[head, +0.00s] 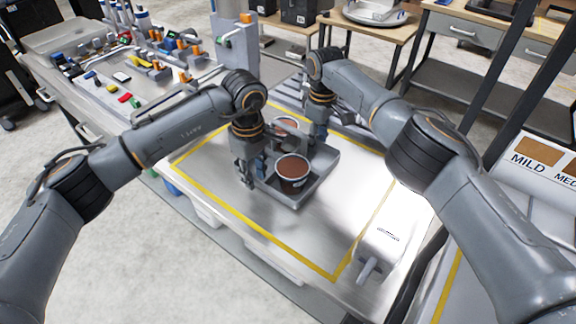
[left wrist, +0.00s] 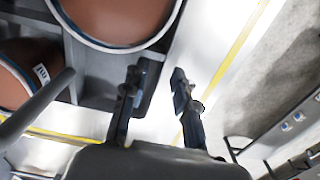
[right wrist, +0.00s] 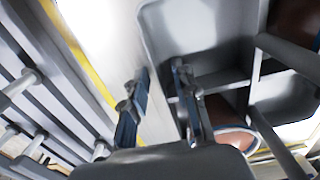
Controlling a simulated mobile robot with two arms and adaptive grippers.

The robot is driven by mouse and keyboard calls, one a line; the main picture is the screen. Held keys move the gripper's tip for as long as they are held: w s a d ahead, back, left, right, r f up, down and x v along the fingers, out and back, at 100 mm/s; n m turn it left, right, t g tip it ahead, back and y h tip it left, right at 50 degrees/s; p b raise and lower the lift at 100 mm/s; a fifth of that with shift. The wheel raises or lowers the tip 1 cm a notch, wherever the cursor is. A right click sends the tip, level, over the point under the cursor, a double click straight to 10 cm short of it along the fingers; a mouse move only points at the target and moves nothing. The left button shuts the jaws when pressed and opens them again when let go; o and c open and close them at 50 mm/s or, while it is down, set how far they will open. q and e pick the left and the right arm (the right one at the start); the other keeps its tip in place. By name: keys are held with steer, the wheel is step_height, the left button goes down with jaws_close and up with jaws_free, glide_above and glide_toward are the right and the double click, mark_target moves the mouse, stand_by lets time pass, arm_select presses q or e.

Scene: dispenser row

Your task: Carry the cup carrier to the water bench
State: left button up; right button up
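The grey cup carrier (head: 325,168) sits on the bench inside the yellow outline, with a centre handle. It holds two cups of brown drink, a near cup (head: 291,172) and a far cup (head: 285,126), both upright. My left gripper (head: 251,178) is at the carrier's left wall. In the left wrist view its fingers (left wrist: 157,88) are apart, one over the carrier (left wrist: 92,70) side and one over the bench. My right gripper (head: 320,133) is at the opposite wall. In the right wrist view its fingers (right wrist: 162,80) are apart near the carrier edge (right wrist: 190,45). Exact wall contact is unclear.
A white dispenser (head: 382,245) stands at the bench's right front. A cluttered grey table (head: 75,55) is at the back left. A sign reading MILD (head: 528,161) is at the right. Wooden tables stand behind. The bench surface left and in front of the carrier is clear.

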steer(key=shift+r, duration=0.25)
arm_select(q)
step_height(320, 180, up, 12)
steer(key=shift+f, duration=0.25)
arm_select(e)
step_height(320, 180, up, 12)
steer(key=shift+f, duration=0.25)
